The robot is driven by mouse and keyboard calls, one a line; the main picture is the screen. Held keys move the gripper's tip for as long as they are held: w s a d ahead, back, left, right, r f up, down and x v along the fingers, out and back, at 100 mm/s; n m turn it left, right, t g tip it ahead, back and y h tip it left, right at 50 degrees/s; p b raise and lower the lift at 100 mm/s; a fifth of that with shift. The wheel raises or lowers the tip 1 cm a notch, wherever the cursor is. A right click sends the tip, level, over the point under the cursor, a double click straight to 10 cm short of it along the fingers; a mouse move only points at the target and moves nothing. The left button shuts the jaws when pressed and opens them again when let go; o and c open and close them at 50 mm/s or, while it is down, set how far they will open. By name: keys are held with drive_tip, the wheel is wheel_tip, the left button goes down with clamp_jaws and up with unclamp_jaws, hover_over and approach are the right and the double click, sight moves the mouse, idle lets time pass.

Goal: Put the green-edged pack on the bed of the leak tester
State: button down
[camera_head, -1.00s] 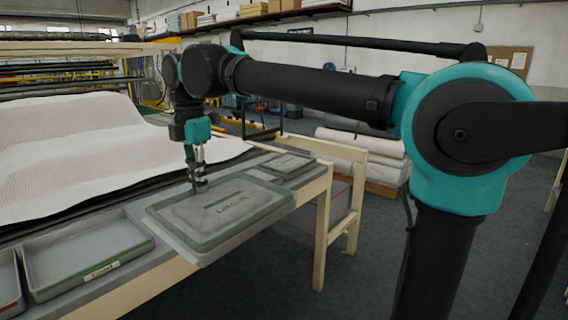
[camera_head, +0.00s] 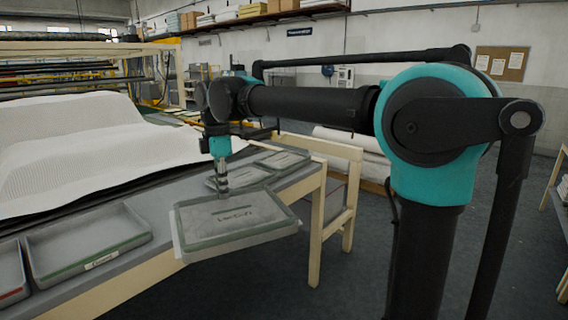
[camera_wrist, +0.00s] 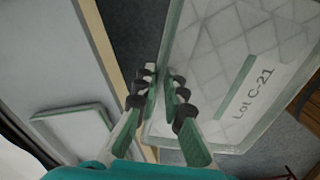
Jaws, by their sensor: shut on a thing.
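The green-edged pack (camera_head: 237,215) is a flat grey quilted pack with a pale label. In the wrist view the pack (camera_wrist: 205,45) shows a green strip and a label reading "Lot C-21". My gripper (camera_head: 222,194) is shut on the pack's near edge in the wrist view (camera_wrist: 162,82). The pack is held roughly flat, overhanging the table's front edge with floor visible beneath its outer part. I cannot make out the leak tester or its bed for certain in either view.
A grey tray with a green front strip (camera_head: 84,266) stands at the left of the table. A red-marked tray (camera_head: 9,294) is cut off beside it. Two flat grey items (camera_head: 283,159) lie behind the pack. White wadding (camera_head: 65,145) covers the back. Floor is open to the right.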

drive_tip(key=w+d+f+m, duration=1.2)
drive_tip(key=w+d+f, duration=0.2)
drive_tip(key=d, duration=0.2)
drive_tip(key=w+d+f+m, duration=0.1)
drive_tip(key=d+f+m, duration=0.45)
drive_tip(key=d, duration=0.35)
drive_tip(key=w+d+f+m, duration=0.2)
drive_tip(key=d+f+m, duration=0.4)
drive_tip(key=d, duration=0.4)
wheel_tip(320, 180, down, 14)
drive_tip(key=s, duration=0.3)
drive_tip(key=shift+d, duration=0.35)
drive_tip(key=shift+r, duration=0.1)
